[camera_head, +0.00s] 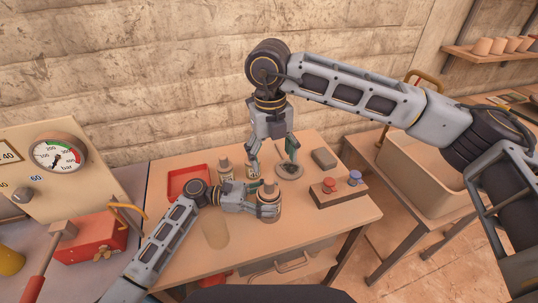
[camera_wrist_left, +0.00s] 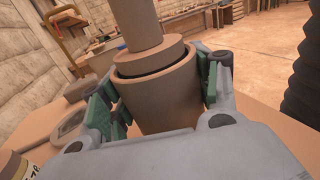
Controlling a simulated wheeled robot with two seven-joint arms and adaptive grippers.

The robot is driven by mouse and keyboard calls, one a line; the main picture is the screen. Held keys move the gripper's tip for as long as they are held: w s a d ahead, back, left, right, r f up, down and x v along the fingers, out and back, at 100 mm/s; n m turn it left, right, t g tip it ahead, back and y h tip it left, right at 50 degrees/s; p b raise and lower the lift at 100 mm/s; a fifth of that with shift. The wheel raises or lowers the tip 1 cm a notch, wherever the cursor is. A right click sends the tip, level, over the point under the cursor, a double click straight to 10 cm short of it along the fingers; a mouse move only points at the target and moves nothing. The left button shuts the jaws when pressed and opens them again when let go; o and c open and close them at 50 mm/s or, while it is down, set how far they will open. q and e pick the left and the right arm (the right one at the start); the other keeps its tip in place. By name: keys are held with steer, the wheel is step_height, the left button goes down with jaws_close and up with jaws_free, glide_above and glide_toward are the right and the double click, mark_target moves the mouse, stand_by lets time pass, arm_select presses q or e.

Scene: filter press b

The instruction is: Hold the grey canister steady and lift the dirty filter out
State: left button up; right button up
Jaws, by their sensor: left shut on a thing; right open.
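The canister (camera_head: 268,208) stands upright on the table and looks grey-brown. My left gripper (camera_head: 256,203) is shut around its side. In the left wrist view the canister (camera_wrist_left: 160,98) sits between the green finger pads of my left gripper (camera_wrist_left: 162,108). The filter (camera_wrist_left: 150,58) sits in the canister's mouth, with a wider collar and a narrower stem rising from it; its lower part is hidden inside. The filter's top (camera_head: 269,187) also shows small in the head view. My right gripper (camera_head: 272,157) is open and empty, pointing down behind the canister, apart from it.
A round grey disc (camera_head: 289,172) lies near my right gripper. Small bottles (camera_head: 225,168) and a red tray (camera_head: 188,182) stand left. A block with red and blue knobs (camera_head: 338,190) and a grey block (camera_head: 324,158) are right. The front table area is clear.

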mark_target(269, 180)
steer(key=n, duration=0.3)
steer(key=shift+a+n, duration=0.15)
steer(key=shift+n, duration=0.25)
steer(key=n, duration=0.4)
steer(key=shift+s+a, duration=0.1)
steer(key=shift+a, duration=0.05)
steer(key=n, duration=0.6)
steer(key=shift+a+n, duration=0.1)
steer(key=shift+n, duration=0.3)
steer(key=shift+f, duration=0.1)
steer(key=shift+f, duration=5.95)
steer(key=shift+r, duration=0.1)
steer(key=c, duration=1.1)
